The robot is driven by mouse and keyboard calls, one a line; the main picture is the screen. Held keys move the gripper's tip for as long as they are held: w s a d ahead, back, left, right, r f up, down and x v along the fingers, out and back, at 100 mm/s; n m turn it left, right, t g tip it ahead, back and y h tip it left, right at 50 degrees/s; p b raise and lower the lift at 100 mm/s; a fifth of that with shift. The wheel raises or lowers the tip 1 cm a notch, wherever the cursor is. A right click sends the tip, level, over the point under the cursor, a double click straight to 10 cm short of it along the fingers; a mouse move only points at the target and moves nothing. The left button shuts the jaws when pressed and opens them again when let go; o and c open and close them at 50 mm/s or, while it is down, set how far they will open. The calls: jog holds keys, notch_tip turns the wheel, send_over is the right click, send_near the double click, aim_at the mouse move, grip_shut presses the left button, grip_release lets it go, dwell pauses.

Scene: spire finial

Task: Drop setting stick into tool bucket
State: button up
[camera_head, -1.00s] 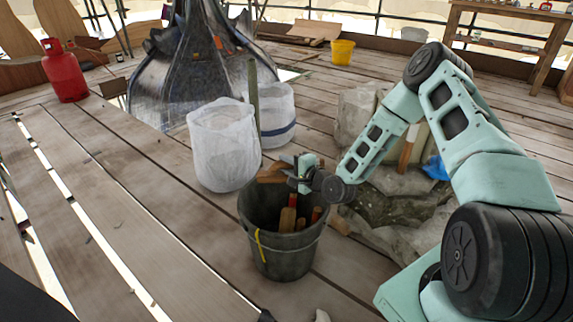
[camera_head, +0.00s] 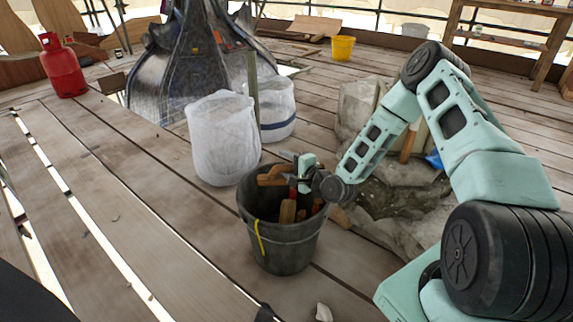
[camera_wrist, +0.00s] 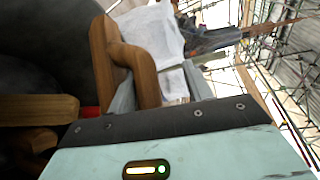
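The brown wooden setting stick (camera_head: 270,178) is in the jaws of my gripper (camera_head: 303,170), at the mouth of the dark tool bucket (camera_head: 285,250). In the wrist view its bent wooden body (camera_wrist: 146,70) sits between the grey fingers (camera_wrist: 155,95), which are shut on it. The head view shows the stick at about rim height, over the bucket's back left part; whether it touches the bucket is unclear. Several wooden handles, one with red, stand inside the bucket. Part of the bucket's opening is hidden by my gripper.
Two white sacks (camera_head: 224,145) stand behind the bucket, with a thin upright pole (camera_head: 253,95) beside them. Grey stones (camera_head: 400,205) lie right of the bucket. A red gas cylinder (camera_head: 64,70) stands far left. Open planks lie at left.

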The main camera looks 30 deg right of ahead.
jog(key=p+v, duration=0.5)
jog(key=v, duration=1.2)
jog(key=shift+s, duration=0.2)
jog(key=shift+d, duration=0.1)
